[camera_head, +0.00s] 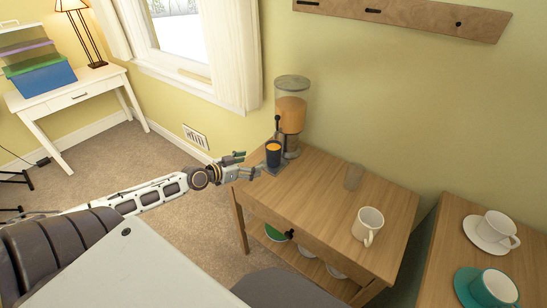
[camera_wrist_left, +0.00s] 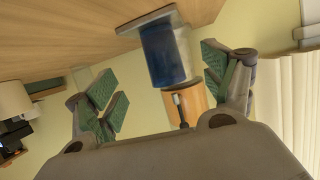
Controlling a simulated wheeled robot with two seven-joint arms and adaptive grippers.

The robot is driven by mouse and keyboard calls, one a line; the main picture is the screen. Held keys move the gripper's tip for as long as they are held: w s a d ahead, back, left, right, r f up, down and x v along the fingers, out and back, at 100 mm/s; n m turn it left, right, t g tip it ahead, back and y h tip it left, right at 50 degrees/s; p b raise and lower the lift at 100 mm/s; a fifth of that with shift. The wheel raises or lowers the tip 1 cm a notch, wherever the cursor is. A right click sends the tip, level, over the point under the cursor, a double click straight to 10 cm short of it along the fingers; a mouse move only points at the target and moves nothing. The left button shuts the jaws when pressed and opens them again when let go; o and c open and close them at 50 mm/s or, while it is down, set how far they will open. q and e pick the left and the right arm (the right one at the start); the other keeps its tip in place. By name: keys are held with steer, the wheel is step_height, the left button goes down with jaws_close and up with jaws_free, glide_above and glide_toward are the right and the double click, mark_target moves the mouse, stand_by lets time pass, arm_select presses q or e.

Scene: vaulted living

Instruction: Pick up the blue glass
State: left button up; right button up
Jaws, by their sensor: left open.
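The blue glass (camera_head: 273,154) stands upright at the far left corner of the wooden cabinet top, below the dispenser's tap, with something orange showing inside. My left gripper (camera_head: 248,164) is open just to the left of it, at about its height, and does not appear to hold it. In the left wrist view the blue glass (camera_wrist_left: 163,54) appears upside down, ahead of and between the open green-padded fingers of my left gripper (camera_wrist_left: 160,78). The space between the pads is empty. My right gripper is not in view.
A juice dispenser (camera_head: 291,108) stands right behind the glass. Bare wood lies between. A second table at right holds cups on saucers. A window is behind.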

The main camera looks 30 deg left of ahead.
mark_target(268, 158)
arm_select(q)
steer(key=shift+x, duration=3.8)
steer(key=shift+w+d, duration=0.1)
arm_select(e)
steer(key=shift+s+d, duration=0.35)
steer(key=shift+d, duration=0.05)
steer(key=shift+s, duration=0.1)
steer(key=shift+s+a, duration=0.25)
arm_select(q)
steer(key=shift+w, duration=0.1)
steer(key=shift+w, duration=0.1)
